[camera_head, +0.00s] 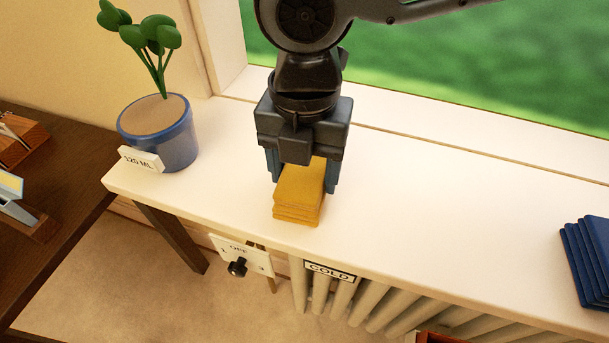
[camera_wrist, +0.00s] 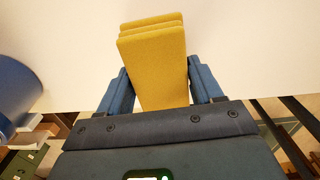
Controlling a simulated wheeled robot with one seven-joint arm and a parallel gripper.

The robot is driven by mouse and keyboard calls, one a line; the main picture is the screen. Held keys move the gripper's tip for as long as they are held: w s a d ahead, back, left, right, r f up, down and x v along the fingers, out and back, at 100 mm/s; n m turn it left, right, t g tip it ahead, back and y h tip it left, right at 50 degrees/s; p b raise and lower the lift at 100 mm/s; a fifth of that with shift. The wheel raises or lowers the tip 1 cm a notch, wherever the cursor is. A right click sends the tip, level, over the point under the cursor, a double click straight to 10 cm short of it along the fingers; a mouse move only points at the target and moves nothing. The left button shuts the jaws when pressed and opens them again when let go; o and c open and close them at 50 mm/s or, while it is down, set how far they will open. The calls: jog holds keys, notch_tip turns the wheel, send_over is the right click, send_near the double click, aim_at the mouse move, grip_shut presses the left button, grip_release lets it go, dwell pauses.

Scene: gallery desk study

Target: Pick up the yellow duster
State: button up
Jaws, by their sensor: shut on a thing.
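The yellow duster (camera_head: 298,194) is a folded stack of cloth on the white sill, near its front edge. My gripper (camera_head: 303,180) is above it, pointing down, with a finger on each side of the duster. In the wrist view the duster (camera_wrist: 155,65) sits between the two blue fingers of my gripper (camera_wrist: 160,88), which are shut on it. Part of the duster is hidden under the gripper body in the head view. I cannot tell whether the duster touches the sill or is slightly raised.
Folded blue cloths (camera_head: 588,262) lie at the far right. A radiator (camera_head: 370,305) and a dial plate (camera_head: 240,256) are below the front edge.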

jog(key=shift+r, duration=0.1)
jog(key=shift+r, duration=0.55)
notch_tip(320, 180, up, 2)
jog(key=shift+r, duration=0.25)
jog(key=s+d+r, duration=0.1)
jog(key=d+r, duration=0.6)
jog(key=d, duration=0.4)
jog(key=shift+s+d, duration=0.3)
jog(key=shift+r, duration=0.1)
jog(key=o, duration=0.5)
jog(key=c, duration=0.3)
